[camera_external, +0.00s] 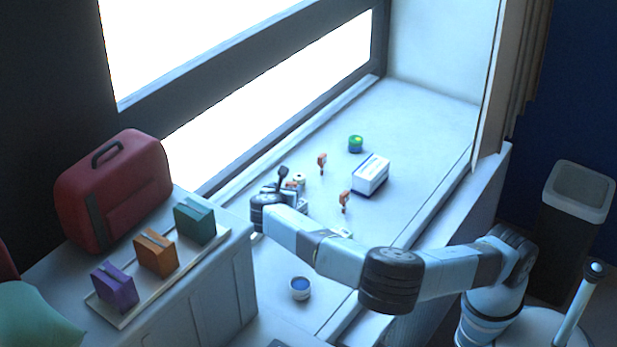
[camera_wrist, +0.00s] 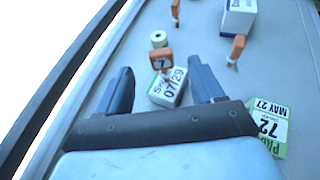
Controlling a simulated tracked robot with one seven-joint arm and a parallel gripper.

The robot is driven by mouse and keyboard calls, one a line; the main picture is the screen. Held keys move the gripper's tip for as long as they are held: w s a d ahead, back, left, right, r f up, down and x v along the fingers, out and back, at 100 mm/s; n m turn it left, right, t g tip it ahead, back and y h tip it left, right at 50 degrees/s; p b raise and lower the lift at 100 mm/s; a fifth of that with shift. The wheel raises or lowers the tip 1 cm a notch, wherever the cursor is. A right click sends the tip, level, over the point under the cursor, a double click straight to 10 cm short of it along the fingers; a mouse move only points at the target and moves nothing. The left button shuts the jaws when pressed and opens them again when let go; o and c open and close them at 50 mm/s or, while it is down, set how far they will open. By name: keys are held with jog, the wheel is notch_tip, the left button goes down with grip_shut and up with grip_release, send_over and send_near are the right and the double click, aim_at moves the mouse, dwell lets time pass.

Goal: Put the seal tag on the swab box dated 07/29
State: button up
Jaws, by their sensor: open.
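A small white box (camera_wrist: 168,88) with dark print reading 07/29 lies between and just beyond my fingers in the wrist view. My gripper (camera_wrist: 161,72) is open, with one dark finger on each side of it and nothing clasped. An orange tag (camera_wrist: 160,62) with a dark-edged numeral stands at the box's far edge, overlapping it in view; I cannot tell whether they touch. Two more orange tags, one on the right (camera_wrist: 238,46) and one farther off (camera_wrist: 175,8), stand apart. In the external view my gripper (camera_external: 284,184) partly hides the box.
A green and white box (camera_wrist: 268,125) reading MAY 27 lies right of my gripper. A white roll (camera_wrist: 158,39) stands beyond the near tag. A larger blue and white box (camera_external: 370,175), a green tin (camera_external: 355,144) and a blue-topped pot (camera_external: 300,288) stand on the counter.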

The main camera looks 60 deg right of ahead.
jog(key=shift+v, duration=1.4)
